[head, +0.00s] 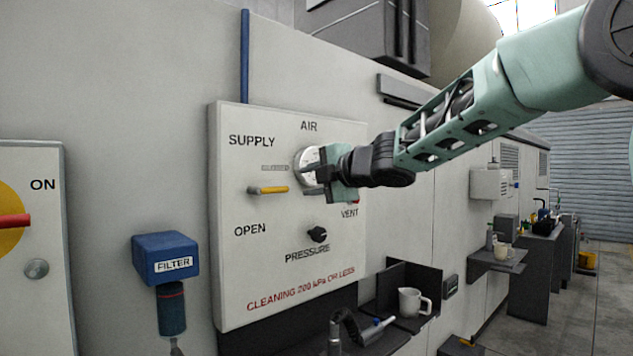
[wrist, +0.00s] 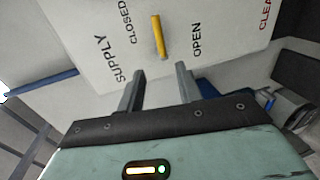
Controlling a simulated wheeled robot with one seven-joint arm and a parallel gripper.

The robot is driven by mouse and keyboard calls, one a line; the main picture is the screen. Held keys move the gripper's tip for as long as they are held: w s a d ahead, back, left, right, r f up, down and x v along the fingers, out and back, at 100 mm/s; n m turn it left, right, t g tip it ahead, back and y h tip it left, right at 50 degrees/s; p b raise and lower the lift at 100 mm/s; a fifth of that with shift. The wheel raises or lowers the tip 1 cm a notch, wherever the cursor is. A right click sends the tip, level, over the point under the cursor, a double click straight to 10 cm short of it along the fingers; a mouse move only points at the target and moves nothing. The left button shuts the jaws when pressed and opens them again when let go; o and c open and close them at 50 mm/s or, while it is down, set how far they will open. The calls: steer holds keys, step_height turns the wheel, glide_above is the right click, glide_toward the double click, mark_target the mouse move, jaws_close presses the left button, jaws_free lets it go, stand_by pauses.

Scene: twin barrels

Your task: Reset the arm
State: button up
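My arm reaches in from the upper right of the head view. My gripper (head: 312,180) is in front of the AIR panel (head: 240,290), over the area between the gauge and the VENT label. In the wrist view my gripper (wrist: 158,82) has its two fingers spread apart with nothing between them. The yellow supply handle (head: 268,190) lies level in the head view, left of the fingers. It also shows in the wrist view (wrist: 159,37), beyond the fingertips and apart from them. The gauge (head: 303,160) is partly hidden behind my gripper.
A black pressure knob (head: 318,234) is below my gripper. A blue filter (head: 166,258) stands out from the wall at left. A shelf (head: 405,322) with a white jug (head: 413,302) is below right.

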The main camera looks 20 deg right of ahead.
steer(key=shift+s+d+r, duration=0.15)
steer(key=shift+s+d, duration=0.05)
steer(key=shift+s, duration=0.5)
steer(key=s+a+f+m+g+h, duration=0.1)
steer(key=s+a+f+m+g, duration=0.15)
steer(key=s+a+f, duration=0.35)
steer(key=s+a+f+m+g+h, duration=0.1)
steer(key=s+a+f+m+g, duration=0.25)
steer(key=f, duration=0.55)
steer(key=s+a+f+m+g+h, duration=0.1)
steer(key=s+a+f+m, duration=0.3)
steer(key=s+f, duration=0.25)
steer(key=s+f+m+g, duration=0.2)
steer(key=s+f+g, duration=0.2)
steer(key=s, duration=0.7)
steer(key=s+a+f+m+g+h, duration=0.1)
steer(key=s+f+m+g, duration=0.1)
steer(key=s+f+g, duration=0.2)
steer(key=s+f, duration=0.3)
steer(key=s, duration=0.4)
steer(key=shift+s+a, duration=0.2)
steer(key=shift+s, duration=0.15)
